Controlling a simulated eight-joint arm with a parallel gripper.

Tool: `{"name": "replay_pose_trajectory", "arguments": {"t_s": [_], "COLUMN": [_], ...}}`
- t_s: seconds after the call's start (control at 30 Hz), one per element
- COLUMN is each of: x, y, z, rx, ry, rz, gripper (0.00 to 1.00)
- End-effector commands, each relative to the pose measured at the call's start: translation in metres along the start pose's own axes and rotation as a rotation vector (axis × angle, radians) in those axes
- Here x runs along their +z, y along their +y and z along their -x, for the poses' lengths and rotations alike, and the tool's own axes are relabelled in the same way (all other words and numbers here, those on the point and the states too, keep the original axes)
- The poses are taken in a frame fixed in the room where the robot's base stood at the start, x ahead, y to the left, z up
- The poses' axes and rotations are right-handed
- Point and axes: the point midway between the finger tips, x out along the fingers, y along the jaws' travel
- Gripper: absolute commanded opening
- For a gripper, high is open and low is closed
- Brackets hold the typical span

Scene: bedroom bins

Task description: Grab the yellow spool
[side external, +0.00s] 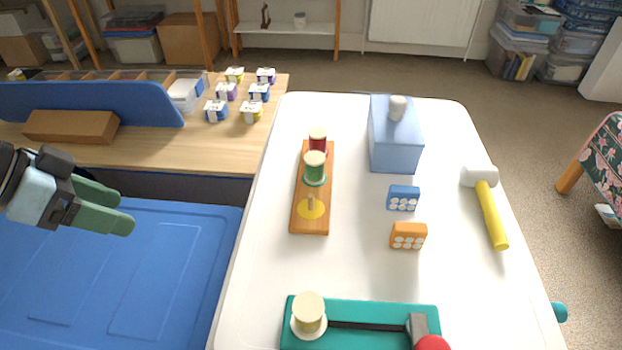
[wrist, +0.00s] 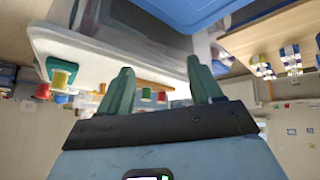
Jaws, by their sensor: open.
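A pale yellow spool (side external: 309,308) stands upright at the left end of the teal board (side external: 362,311), at the near edge of the white table. It also shows small at the left of the wrist view (wrist: 60,79). A wooden board (side external: 322,230) holds a red spool (side external: 318,136) and a green spool (side external: 314,160); a bare peg (side external: 311,201) stands on its yellow disc (side external: 313,211). My gripper (side external: 118,208) is open and empty at the left, off the table and apart from the spools. Its two fingers show in the wrist view (wrist: 160,72).
A blue box (side external: 395,145), a blue block (side external: 404,198), an orange block (side external: 408,236) and a hammer (side external: 491,211) lie on the table (side external: 453,285). A red knob (side external: 432,343) is at the teal board's right end. A wooden desk (side external: 173,148) with small jars stands behind.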

Motion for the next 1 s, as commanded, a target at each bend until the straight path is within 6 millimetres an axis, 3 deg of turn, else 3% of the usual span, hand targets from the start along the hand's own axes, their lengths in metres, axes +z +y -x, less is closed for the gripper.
{"name": "replay_pose_trajectory", "arguments": {"t_s": [0.2,0.4,0.5,0.67,1.0], "x": [-0.038,-0.054,-0.057,-0.058,-0.060], "y": [0.082,0.145,0.163,0.178,0.218], "z": [-0.040,-0.057,-0.060,-0.063,-0.096], "rx": [0.378,0.645,0.723,0.775,0.777], "ry": [0.107,0.280,0.351,0.406,0.408], "rz": [-0.379,-0.658,-0.738,-0.796,-0.799], "gripper": [0.65,0.65,0.65,0.65,0.65]}}
